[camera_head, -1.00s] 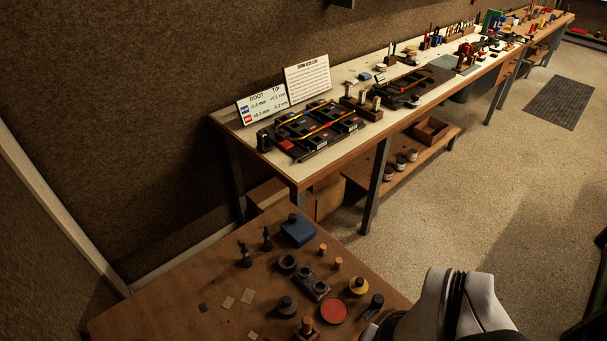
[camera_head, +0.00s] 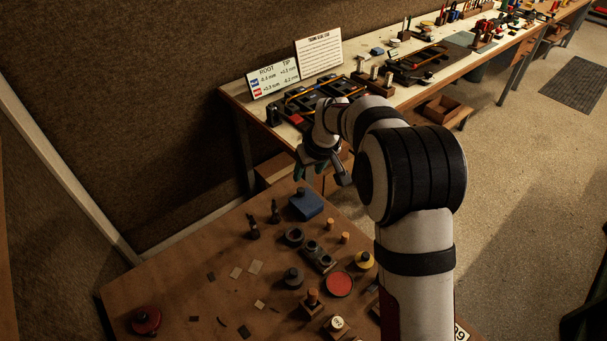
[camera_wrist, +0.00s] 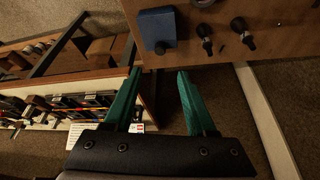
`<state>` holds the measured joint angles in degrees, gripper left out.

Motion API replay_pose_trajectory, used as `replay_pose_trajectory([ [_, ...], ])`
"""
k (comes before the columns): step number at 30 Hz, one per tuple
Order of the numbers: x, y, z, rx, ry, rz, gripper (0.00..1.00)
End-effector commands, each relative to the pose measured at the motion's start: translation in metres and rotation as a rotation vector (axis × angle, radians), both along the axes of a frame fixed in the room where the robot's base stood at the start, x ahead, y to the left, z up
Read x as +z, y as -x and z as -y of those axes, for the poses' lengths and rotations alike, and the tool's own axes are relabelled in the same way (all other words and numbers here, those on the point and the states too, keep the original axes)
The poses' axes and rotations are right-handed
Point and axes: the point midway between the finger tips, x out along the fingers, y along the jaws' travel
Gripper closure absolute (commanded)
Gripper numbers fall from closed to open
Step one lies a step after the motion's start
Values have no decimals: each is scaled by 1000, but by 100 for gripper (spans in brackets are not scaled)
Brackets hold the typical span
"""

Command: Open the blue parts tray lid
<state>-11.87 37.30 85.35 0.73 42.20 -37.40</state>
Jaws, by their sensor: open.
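The blue parts tray (camera_head: 307,204) sits at the far corner of the low brown table, with its lid down and a dark knob (camera_head: 301,191) on it. In the wrist view the blue tray (camera_wrist: 158,27) lies at the table edge, ahead of the fingers, with its knob (camera_wrist: 160,48) toward me. My gripper (camera_head: 308,172) is above and beyond the tray in the head view. In the wrist view my gripper (camera_wrist: 158,72) has its two green fingers apart, with nothing between them. The fingers are clear of the tray.
Two dark upright pieces (camera_head: 253,227) stand left of the tray on the brown table (camera_head: 180,270). A dark ring (camera_head: 293,237), a red disc (camera_head: 339,284) and small orange-topped pegs (camera_head: 334,225) stand nearer. A higher workbench (camera_head: 235,95) with signs and fixtures runs behind.

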Motion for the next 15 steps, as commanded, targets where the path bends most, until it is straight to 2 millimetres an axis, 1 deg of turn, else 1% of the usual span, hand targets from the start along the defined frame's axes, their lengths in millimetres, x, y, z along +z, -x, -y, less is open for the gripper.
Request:
replay_pose_trajectory([
  [1, -16, -4, -3, 0, 1, -4, 43],
  [6, -63, -20, -12, 0, 1, -5, 43],
  [9, -83, -28, -17, -1, -1, -4, 43],
  [12, -95, -33, -20, -2, -1, -2, 43],
  [15, -102, -36, -21, -2, -1, -2, 43],
])
